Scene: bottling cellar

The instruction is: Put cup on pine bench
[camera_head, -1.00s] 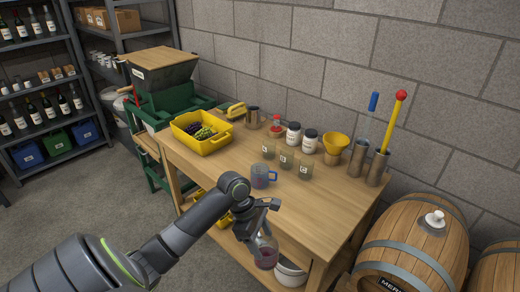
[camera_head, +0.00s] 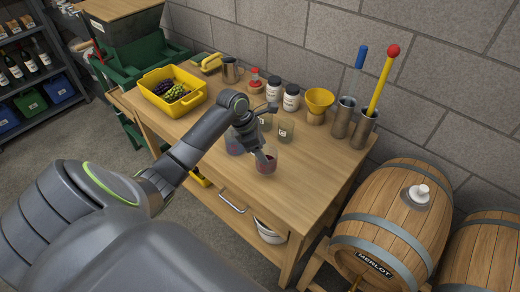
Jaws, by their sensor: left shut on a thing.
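My left gripper (camera_head: 262,150) is shut on a clear cup (camera_head: 267,165) with dark red liquid in it. The cup is upright over the front part of the pine bench (camera_head: 305,190); I cannot tell whether its base touches the wood. A bluish mug (camera_head: 234,147) is just left of the cup, mostly hidden by my left gripper and wrist. My right gripper is not in view.
Labelled glasses (camera_head: 286,130) stand behind the cup, partly covered by my arm. A yellow crate (camera_head: 160,102) holds grapes. The bench's right front is clear.

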